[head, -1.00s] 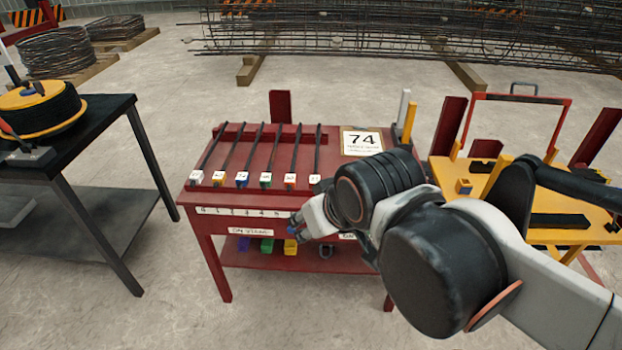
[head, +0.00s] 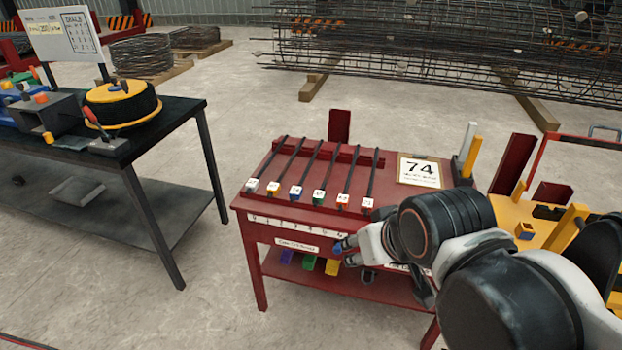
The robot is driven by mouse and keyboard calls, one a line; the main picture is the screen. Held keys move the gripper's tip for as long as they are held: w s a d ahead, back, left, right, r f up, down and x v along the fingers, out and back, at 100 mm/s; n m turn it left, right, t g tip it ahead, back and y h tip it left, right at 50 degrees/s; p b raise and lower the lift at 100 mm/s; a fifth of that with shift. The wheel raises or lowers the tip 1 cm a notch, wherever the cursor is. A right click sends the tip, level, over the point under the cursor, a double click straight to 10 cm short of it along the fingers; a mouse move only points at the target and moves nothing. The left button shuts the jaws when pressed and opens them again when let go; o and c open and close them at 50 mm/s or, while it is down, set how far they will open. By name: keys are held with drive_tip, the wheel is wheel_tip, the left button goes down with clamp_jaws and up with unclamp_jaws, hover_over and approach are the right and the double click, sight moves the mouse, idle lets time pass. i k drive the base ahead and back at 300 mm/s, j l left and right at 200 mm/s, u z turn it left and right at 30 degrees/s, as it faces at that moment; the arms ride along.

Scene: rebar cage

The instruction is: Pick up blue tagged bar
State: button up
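The blue tagged bar (head: 308,165) is a dark, thin bar, third from the left in a row of several on the red bench (head: 256,218). Its blue tag block (head: 296,191) with a white top faces the bench's front edge. The bar lies front to back, apart from its neighbours. My gripper (head: 343,247) is in front of the bench's front face, below and to the right of the blue tag. It touches no bar. Its fingers are small and partly hidden by my wrist, so its opening is unclear.
Neighbouring bars carry orange (head: 273,187) and green (head: 318,197) tags. Coloured blocks (head: 309,262) lie on the lower shelf. A black table (head: 160,139) stands left, with floor between. A yellow bench (head: 518,214) is right.

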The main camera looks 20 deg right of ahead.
sight(295, 192)
drive_tip(key=z, duration=2.35)
drive_tip(key=u, duration=2.3)
drive_tip(key=i+j+z, duration=0.2)
drive_tip(key=i+j, duration=0.2)
drive_tip(key=j, duration=0.2)
drive_tip(key=i+j+z, duration=0.1)
drive_tip(key=j, duration=0.25)
drive_tip(key=i+j+z, duration=0.1)
drive_tip(key=i+j, duration=0.15)
drive_tip(key=i+j+z, duration=0.1)
drive_tip(key=j, duration=0.35)
drive_tip(key=k+j+u, duration=0.1)
drive_tip(key=j, duration=0.1)
